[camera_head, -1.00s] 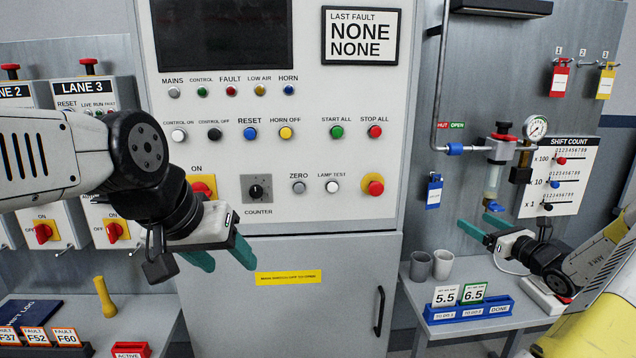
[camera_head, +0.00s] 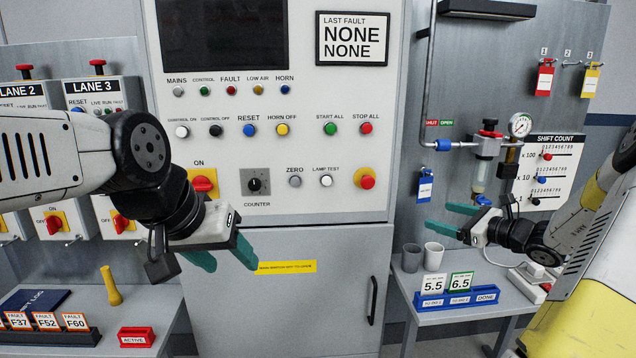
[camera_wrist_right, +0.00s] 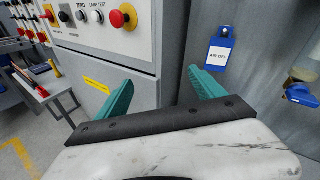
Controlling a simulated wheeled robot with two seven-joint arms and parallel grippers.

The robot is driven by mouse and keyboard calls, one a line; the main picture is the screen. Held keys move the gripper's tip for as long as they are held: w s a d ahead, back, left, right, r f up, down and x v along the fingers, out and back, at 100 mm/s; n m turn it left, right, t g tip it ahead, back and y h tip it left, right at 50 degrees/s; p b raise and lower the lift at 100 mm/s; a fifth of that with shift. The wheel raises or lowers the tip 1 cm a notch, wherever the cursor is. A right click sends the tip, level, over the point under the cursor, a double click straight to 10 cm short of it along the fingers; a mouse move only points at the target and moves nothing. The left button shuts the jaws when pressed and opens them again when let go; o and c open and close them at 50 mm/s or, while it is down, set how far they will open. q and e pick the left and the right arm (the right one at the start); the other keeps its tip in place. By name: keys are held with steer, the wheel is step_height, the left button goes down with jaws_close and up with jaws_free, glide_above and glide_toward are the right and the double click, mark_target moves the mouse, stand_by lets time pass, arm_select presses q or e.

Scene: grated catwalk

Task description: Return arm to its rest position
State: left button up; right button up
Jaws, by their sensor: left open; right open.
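My left gripper (camera_head: 222,258) is in front of the lower part of the control cabinet (camera_head: 330,285), its teal fingers apart and nothing between them. My right gripper (camera_head: 445,218) is to the right of the cabinet, above the right-hand table, with its teal fingers apart and empty. In the right wrist view the two teal fingers of my right gripper (camera_wrist_right: 160,90) are spread wide, with the cabinet side behind them. The right arm comes in from the right edge of the head view.
A blue AIR OFF tag (camera_wrist_right: 220,50) hangs on the panel near my right gripper. The left table holds a yellow handle (camera_head: 110,285) and a red ACTIVE block (camera_head: 136,337).

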steer(key=s+a+r+n+g, duration=0.2)
steer(key=s+a+n+g, duration=0.3)
steer(key=a, duration=0.4)
steer(key=s+a+r+n+g, duration=0.25)
steer(key=s+a+n, duration=0.4)
steer(key=a, duration=0.35)
steer(key=s+r+n+h, duration=0.2)
steer(key=s+n+h, duration=0.1)
steer(key=s+n, duration=0.4)
steer(key=s+r+n+h, duration=0.1)
steer(key=s+n+h, duration=0.3)
steer(key=s+n, duration=0.4)
steer(key=shift+s+a+r, duration=0.25)
steer(key=shift+s+r, duration=0.15)
steer(key=shift+s, duration=1.35)
steer(key=shift+t, duration=0.25)
